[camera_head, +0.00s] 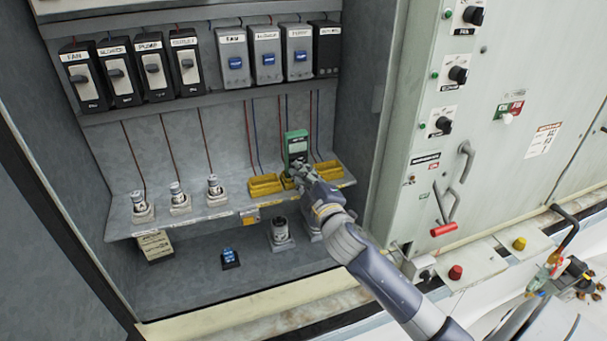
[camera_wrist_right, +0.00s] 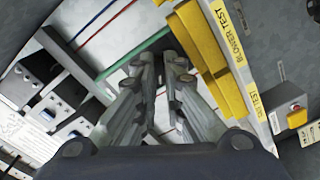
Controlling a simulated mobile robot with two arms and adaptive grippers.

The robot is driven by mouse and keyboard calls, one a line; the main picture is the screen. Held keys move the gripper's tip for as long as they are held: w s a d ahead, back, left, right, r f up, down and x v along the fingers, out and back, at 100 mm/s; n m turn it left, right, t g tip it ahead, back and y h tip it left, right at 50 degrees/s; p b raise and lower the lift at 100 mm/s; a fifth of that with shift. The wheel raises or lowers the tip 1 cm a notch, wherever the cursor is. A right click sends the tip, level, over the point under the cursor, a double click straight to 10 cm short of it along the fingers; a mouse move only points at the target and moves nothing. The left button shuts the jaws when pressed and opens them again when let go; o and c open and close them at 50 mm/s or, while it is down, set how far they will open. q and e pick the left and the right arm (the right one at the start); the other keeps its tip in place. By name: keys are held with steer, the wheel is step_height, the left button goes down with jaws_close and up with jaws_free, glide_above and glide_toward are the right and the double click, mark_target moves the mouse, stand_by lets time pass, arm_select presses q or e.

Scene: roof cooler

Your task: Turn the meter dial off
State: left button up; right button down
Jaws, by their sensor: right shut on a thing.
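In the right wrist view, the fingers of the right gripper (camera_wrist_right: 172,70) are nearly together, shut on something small. I take this to be the meter's dial, but the fingers hide it and its setting cannot be read. My left gripper is out of view.
Yellow trays (camera_head: 265,185) flank the meter closely. Fuse-like cylinders (camera_head: 179,195) stand left on the shelf. Labelled switches (camera_head: 119,72) line the row above. Right of the cabinet opening is a panel with black knobs (camera_head: 458,75) and a red-handled lever (camera_head: 444,229).

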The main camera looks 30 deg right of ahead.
stand_by(0.5)
steer(key=c, duration=1.7)
jaws_free()
steer(key=shift+s, duration=0.1)
steer(key=v, duration=1.2)
